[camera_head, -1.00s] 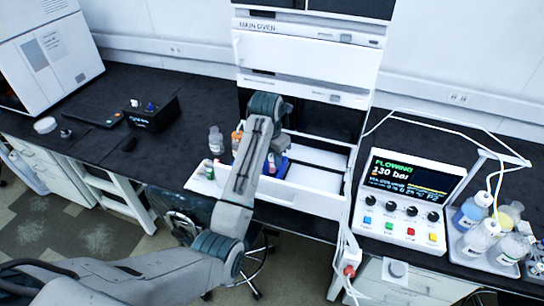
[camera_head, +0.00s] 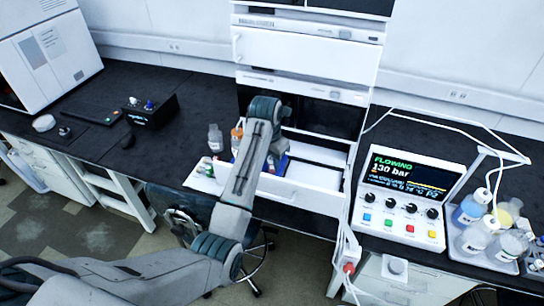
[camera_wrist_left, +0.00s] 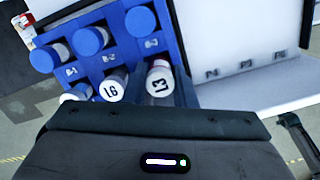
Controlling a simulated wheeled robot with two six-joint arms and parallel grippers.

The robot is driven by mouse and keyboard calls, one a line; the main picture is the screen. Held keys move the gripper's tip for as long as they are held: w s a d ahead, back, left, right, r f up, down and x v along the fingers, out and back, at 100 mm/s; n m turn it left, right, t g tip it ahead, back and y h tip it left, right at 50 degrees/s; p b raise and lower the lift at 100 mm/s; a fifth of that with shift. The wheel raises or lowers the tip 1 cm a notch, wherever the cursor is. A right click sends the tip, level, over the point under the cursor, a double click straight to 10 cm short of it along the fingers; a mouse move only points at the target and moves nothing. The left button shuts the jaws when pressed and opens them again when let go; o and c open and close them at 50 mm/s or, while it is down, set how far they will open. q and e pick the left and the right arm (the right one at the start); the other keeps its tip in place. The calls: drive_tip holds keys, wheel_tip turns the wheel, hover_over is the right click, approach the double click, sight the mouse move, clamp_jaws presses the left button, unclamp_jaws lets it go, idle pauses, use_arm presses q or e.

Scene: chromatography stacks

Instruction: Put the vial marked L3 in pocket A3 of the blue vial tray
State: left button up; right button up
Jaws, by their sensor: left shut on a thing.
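The vial marked L3 (camera_wrist_left: 159,84) has a white top and stands between the fingers of my left gripper (camera_wrist_left: 158,92), which is shut on it. It is at the near edge of the blue vial tray (camera_wrist_left: 120,63) in the left wrist view. I cannot tell whether it is seated in a pocket or held just above. A vial marked L6 (camera_wrist_left: 113,86) is just left of it. Several blue-capped vials (camera_wrist_left: 88,40) stand in the tray's farther row. In the head view, my left arm covers most of the tray (camera_head: 282,166) and hides the gripper's fingertips.
A white drawer or shelf (camera_head: 292,190) carries the tray below the oven. A clear bottle (camera_head: 215,138) and small vials stand left of my arm. A control box (camera_head: 405,200) and a bottle tray (camera_head: 480,262) are at right. A white surface (camera_wrist_left: 245,85) lies right of the blue tray.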

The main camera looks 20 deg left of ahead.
use_arm(q)
drive_tip(key=shift+f, duration=0.35)
drive_tip(key=shift+f, duration=0.3)
idle(0.4)
drive_tip(key=o, duration=1.4)
drive_tip(key=shift+o, duration=0.2)
